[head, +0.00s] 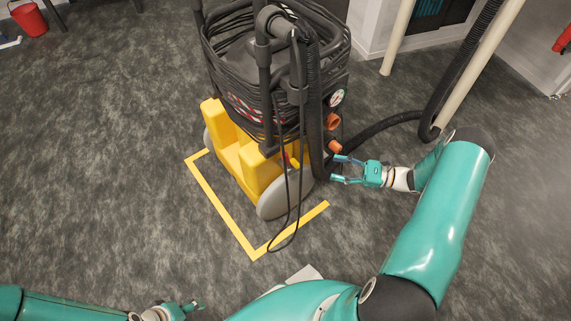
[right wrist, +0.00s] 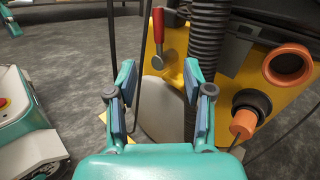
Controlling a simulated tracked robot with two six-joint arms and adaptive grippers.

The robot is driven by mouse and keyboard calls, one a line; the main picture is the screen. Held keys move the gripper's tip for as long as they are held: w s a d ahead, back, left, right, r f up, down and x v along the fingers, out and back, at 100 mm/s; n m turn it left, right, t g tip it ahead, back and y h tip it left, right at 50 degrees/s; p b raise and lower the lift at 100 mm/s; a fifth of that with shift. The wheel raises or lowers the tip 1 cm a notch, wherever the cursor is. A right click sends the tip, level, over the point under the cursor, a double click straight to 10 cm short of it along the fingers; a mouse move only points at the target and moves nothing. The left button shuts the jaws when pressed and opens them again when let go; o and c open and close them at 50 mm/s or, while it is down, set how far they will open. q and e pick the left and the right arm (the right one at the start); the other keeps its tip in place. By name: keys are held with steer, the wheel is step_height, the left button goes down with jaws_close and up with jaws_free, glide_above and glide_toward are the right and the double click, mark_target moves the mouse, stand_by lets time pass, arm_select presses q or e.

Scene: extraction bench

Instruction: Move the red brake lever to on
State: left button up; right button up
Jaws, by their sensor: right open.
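The red brake lever (right wrist: 158,28) stands upright on the yellow panel of the extraction machine in the right wrist view, with a round metal pivot at its foot. In the head view the lever (head: 292,161) is a small red spot low on the machine, partly hidden by cables. My right gripper (head: 334,169) is open and empty, to the right of the lever and apart from it. In the right wrist view its fingers (right wrist: 158,84) are spread below the lever. My left gripper (head: 196,305) is low in the head view, away from the machine; its fingers are too small to judge.
The extraction machine (head: 240,160) has a yellow base, grey wheels and coiled black cables. A ribbed black hose (right wrist: 205,45) runs just right of the lever, and thin cables hang near it. Orange ports (right wrist: 288,65) are further right.

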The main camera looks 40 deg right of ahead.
mark_target(286, 159)
steer(key=b+x, duration=0.2)
steer(key=x, duration=1.4)
steer(key=shift+a, duration=0.2)
jaws_close()
